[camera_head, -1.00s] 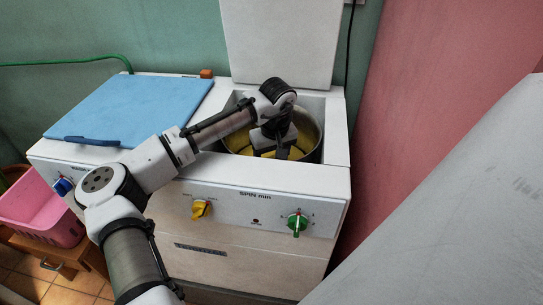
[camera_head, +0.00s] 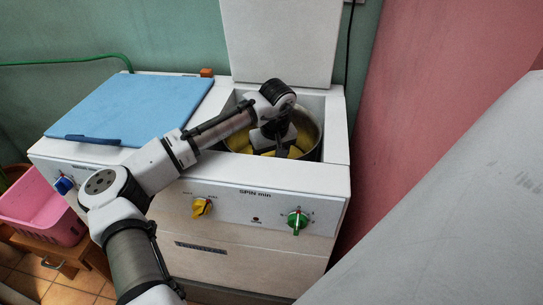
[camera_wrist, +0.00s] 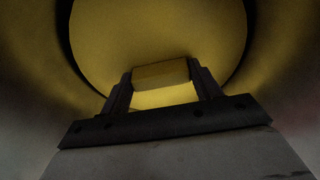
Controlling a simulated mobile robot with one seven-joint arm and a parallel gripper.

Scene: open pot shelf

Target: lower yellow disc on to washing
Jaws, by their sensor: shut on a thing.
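The yellow disc (camera_wrist: 160,35) lies inside the round metal spin tub (camera_head: 314,134) and nearly fills its width in the wrist view. A block-like yellow grip stands up from its middle. My gripper (camera_wrist: 162,82) is shut on this grip, one dark finger on each side. In the head view my gripper (camera_head: 275,150) reaches down into the tub, and only parts of the yellow disc (camera_head: 296,152) show around it. The washing is hidden; I cannot tell whether the disc touches it.
The tub's lid (camera_head: 283,40) stands open behind it. A blue lid (camera_head: 130,108) covers the machine's left side. Yellow (camera_head: 202,207) and green (camera_head: 298,222) knobs are on the front panel. A pink basket (camera_head: 38,208) stands at the left, and a red wall (camera_head: 430,90) is close on the right.

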